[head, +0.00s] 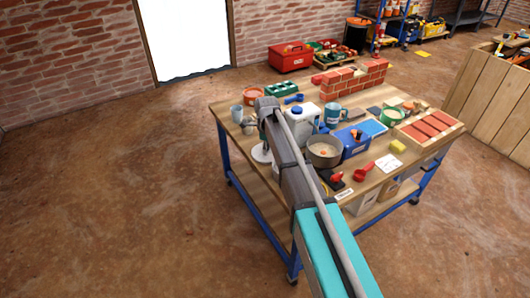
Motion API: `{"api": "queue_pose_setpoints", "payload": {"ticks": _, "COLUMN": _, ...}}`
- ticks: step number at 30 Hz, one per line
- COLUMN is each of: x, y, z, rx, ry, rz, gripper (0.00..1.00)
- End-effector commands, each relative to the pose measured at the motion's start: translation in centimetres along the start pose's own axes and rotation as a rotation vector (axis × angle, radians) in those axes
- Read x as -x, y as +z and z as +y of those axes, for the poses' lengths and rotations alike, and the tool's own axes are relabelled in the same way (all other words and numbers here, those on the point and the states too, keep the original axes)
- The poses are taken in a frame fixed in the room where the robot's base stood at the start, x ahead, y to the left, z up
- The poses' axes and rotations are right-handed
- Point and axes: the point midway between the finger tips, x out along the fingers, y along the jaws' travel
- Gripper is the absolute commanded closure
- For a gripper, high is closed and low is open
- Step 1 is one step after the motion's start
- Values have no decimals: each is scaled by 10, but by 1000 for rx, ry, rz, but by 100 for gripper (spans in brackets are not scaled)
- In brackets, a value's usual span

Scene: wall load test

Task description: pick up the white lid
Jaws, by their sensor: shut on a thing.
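A round white lid (261,153) shows at the left side of the wooden workbench (232,126), below the end of my arm. My gripper (263,143) points down at it and is shut on it. The fingers are small and partly hidden by my arm, so the exact grip on the lid is hard to see. I cannot tell whether the lid touches the bench top or hangs just above it.
A light cup (237,113) stands at the left corner. A brick wall piece (352,84) stands at the back. The floor (120,190) left is clear.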

Motion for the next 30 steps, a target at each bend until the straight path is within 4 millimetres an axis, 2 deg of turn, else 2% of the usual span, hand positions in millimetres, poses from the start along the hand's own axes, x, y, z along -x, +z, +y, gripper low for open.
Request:
{"api": "queue_pose_setpoints", "payload": {"ticks": 1, "x": 0, "y": 0, "z": 0, "rx": 0, "ry": 0, "rz": 0, "gripper": 94}}
{"api": "queue_pose_setpoints", "payload": {"ticks": 2, "x": 0, "y": 0, "z": 0, "rx": 0, "ry": 0, "rz": 0, "gripper": 100}}
{"api": "queue_pose_setpoints", "payload": {"ticks": 3, "x": 0, "y": 0, "z": 0, "rx": 0, "ry": 0, "rz": 0, "gripper": 100}}
{"api": "queue_pose_setpoints", "payload": {"ticks": 17, "x": 4, "y": 0, "z": 0, "rx": 0, "ry": 0, "rz": 0, "gripper": 100}}
{"api": "queue_pose_setpoints", "payload": {"ticks": 23, "x": 14, "y": 0, "z": 0, "rx": -1, "ry": 0, "rz": 0, "gripper": 100}}
{"api": "queue_pose_setpoints", "payload": {"ticks": 30, "x": 36, "y": 0, "z": 0, "rx": -1, "ry": 0, "rz": 0, "gripper": 100}}
